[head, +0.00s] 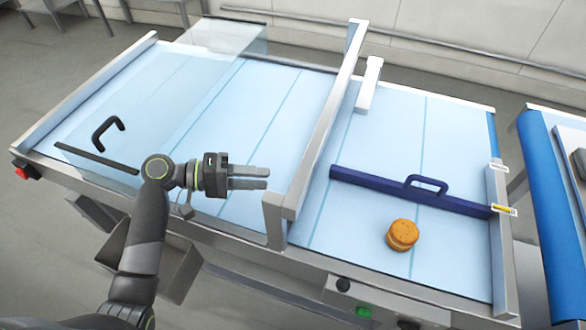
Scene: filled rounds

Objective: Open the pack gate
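The gate is a dark blue bar (375,187) with a loop handle (427,184) on top. A filled round (402,236), golden brown, sits on the belt on the near side of the bar. My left gripper (268,177) is above the middle of the belt, left of the metal frame and well apart from the bar. Nothing shows between its fingers, which look close together; whether they are fully shut is unclear. My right gripper is out of view.
A clear cover (190,95) with a black handle (108,133) stands over the left belt. A metal frame (325,120) rises between my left gripper and the bar. A yellow-marked latch piece (503,209) is by the bar's right end. A blue roller (548,205) stands farther right.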

